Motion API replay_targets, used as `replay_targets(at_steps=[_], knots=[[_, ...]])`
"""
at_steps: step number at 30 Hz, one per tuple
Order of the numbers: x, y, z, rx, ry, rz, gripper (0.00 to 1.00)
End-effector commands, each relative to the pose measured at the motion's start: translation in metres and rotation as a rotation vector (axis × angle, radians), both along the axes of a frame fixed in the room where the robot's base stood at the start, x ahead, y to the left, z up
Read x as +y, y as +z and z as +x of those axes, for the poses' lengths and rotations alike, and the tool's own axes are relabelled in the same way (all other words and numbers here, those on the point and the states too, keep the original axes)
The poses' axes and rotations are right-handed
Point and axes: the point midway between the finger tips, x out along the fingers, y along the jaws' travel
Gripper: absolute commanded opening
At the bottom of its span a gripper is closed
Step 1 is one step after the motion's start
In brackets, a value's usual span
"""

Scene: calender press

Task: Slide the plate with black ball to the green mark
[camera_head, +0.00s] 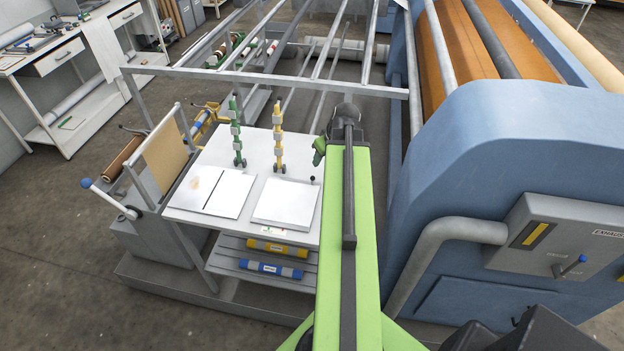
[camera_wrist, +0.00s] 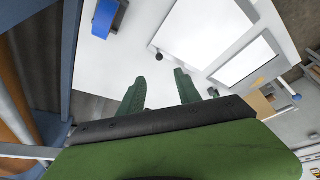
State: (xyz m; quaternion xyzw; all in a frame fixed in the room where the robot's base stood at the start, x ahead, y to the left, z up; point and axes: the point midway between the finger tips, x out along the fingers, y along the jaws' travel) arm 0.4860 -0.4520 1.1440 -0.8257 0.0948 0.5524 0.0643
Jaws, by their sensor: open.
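A small black ball (camera_head: 312,179) stands at the far right corner of the right white plate (camera_head: 286,204) on the white table. In the wrist view the ball (camera_wrist: 157,56) is beside that plate (camera_wrist: 207,32), ahead of my fingers. The left white plate (camera_head: 214,192) bears a faint tan patch. A small greenish label (camera_head: 273,231) sits at the table's front edge; I cannot tell whether it is the green mark. My green gripper (camera_head: 319,150) is right of and behind the plates. In the wrist view its fingers (camera_wrist: 160,88) are apart and empty, short of the ball.
A green column (camera_head: 237,135) and a yellow column (camera_head: 279,145) stand behind the plates. The blue press (camera_head: 500,170) bounds the right. A grey rail (camera_head: 270,82) crosses behind the table. A blue-knobbed lever (camera_head: 110,198) is at left. Bare table lies around the plates.

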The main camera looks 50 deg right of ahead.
Motion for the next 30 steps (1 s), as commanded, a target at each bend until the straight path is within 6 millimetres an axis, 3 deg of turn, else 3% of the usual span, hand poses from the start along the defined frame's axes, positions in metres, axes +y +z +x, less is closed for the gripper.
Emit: replay_targets(at_steps=[5,11,30], knots=[[-0.003,-0.002,-0.001,-0.002,-0.001,-0.002,0.4],[-0.004,-0.021,0.005,-0.003,0.0,-0.002,0.4],[-0.015,-0.15,0.057,-0.003,0.001,-0.002,0.4]])
